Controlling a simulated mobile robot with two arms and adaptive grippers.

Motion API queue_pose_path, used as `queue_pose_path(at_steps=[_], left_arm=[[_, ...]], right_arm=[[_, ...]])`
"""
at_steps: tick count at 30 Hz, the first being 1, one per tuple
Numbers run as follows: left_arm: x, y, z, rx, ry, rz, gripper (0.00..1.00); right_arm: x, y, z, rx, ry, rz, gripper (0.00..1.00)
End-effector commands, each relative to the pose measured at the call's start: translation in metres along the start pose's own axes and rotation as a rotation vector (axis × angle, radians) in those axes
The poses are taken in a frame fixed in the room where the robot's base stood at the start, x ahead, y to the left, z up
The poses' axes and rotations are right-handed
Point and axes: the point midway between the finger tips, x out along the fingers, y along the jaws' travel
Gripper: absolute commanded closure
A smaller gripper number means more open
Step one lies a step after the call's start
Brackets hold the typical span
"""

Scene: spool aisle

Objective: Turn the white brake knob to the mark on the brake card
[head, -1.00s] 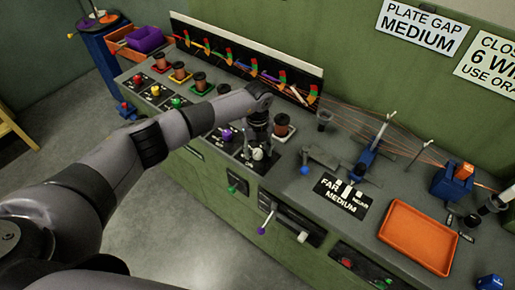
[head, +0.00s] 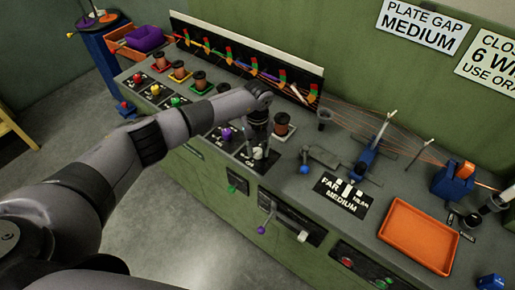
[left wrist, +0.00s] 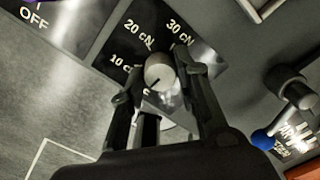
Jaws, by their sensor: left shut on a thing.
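The white brake knob (left wrist: 158,70) sits on a black dial plate (left wrist: 128,60) printed 10 cN, 20 cN and 30 cN. A dark line on the knob points to the lower left in the left wrist view, just below the 10 cN label. My left gripper (left wrist: 156,76) is shut on the knob, one finger on each side. In the head view my left gripper (head: 257,143) reaches down onto the knob (head: 258,153), partly covering its plate. I cannot make out which card is the brake card. My right gripper is not in view.
A purple knob (head: 226,134) stands beside it, and brown spools (head: 199,80) line the bench behind. To the right are a FAR/MEDIUM card (head: 341,205), a blue ball (head: 304,169) and an orange tray (head: 418,237). A purple-tipped lever (head: 262,230) sticks out of the bench front.

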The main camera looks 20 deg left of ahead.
Motion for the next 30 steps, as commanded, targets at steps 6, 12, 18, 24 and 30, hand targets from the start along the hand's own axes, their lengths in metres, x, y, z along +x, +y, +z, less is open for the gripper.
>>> queue_pose_path(at_steps=[6,12,18,24,30], left_arm=[[0.003,0.0,0.001,0.128,-0.003,0.0,0.99],[0.004,0.0,0.001,0.301,-0.003,-0.001,0.99],[0.004,0.0,0.001,0.48,-0.003,-0.001,0.99],[0.003,-0.001,0.001,0.634,-0.003,-0.001,0.99],[0.002,-0.001,0.001,0.743,-0.003,0.0,0.99]], right_arm=[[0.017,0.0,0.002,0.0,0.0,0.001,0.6],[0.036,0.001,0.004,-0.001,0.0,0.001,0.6],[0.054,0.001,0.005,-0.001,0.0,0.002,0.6],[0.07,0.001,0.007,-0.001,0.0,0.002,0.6],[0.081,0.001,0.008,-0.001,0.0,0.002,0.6]])
